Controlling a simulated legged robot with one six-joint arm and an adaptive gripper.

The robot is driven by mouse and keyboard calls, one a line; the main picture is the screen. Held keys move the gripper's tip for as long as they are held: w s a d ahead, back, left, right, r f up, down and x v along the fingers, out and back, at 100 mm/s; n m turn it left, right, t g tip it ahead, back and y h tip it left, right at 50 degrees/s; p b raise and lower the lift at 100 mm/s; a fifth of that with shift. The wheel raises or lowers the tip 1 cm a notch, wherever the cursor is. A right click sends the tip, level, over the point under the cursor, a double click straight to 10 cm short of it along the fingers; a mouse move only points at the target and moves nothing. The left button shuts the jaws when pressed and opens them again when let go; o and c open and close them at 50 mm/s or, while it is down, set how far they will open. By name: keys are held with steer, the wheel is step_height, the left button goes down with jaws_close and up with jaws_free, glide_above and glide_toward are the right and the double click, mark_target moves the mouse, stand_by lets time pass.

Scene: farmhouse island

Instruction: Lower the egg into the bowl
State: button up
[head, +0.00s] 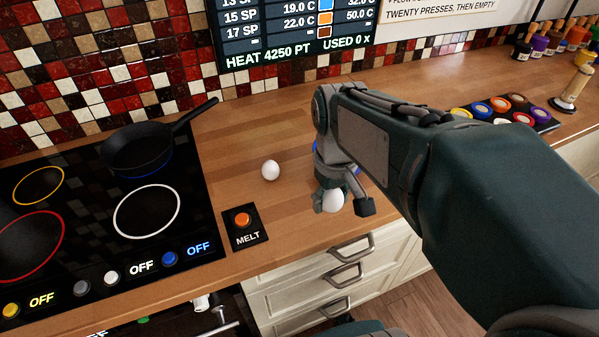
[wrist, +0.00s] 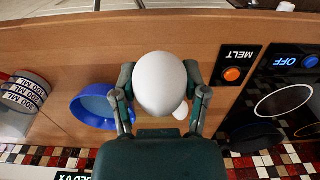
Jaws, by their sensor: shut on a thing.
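My gripper (head: 338,203) is shut on a white egg (head: 333,201), held above the wooden counter near its front edge. In the wrist view the held egg (wrist: 160,82) sits between the two fingers of my gripper (wrist: 160,92). A blue bowl (wrist: 77,112) stands on the counter, left of the held egg in the wrist view. In the head view only a blue sliver of the bowl (head: 316,147) shows, the rest hidden behind my gripper. A second white egg (head: 270,170) lies on the counter to the left; it partly shows behind the held egg in the wrist view (wrist: 182,112).
A black hob (head: 90,220) with a dark pan (head: 137,150) is at the left. An orange MELT button (head: 243,220) is near the front edge. Coloured pots (head: 500,108) stand at the right.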

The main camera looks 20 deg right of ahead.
steer(key=shift+s+d+r, duration=0.25)
steer(key=shift+s, duration=0.2)
steer(key=shift+s+d+r, duration=0.25)
steer(key=shift+s, duration=0.2)
steer(key=shift+w+d+r, duration=0.15)
steer(key=shift+d+r, duration=0.05)
steer(key=w+d+f, duration=0.1)
steer(key=w+d, duration=0.4)
steer(key=w, duration=0.5)
steer(key=w+d+f, duration=0.2)
steer(key=w+d, duration=0.2)
steer(key=w, duration=0.6)
steer(key=shift+d, duration=0.35)
steer(key=shift+f, duration=2.25)
steer(key=shift+f, duration=1.4)
